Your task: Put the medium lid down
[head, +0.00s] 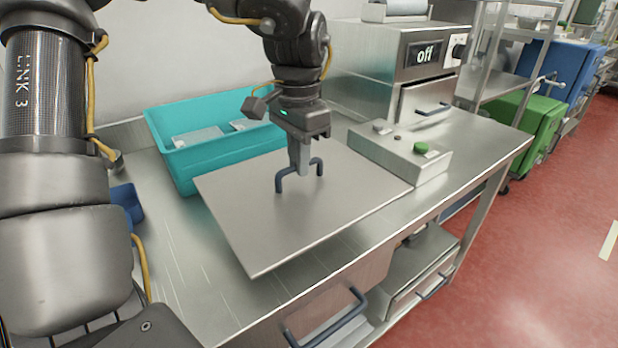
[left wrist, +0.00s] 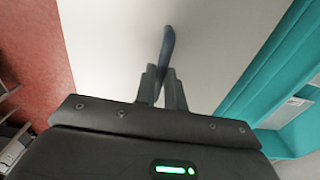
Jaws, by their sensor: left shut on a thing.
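The medium lid (head: 330,215) is a flat, square metal plate with a dark blue-grey arched handle (head: 283,181) on top. In the head view it lies roughly level over the steel table, beside the teal bin; I cannot tell for sure whether it touches the tabletop. My left gripper (head: 299,168) comes down from above and is shut on the handle. In the left wrist view the left gripper (left wrist: 165,85) has its fingers on both sides of the handle (left wrist: 167,48), with the pale lid (left wrist: 120,50) behind it. My right gripper is not in view.
A teal bin (head: 205,157) with items inside stands behind and left of the lid. A control box (head: 400,155) with a green button is close to the lid's right corner. A machine marked "off" (head: 395,70) stands behind. The steel table (head: 185,285) is bare at front left.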

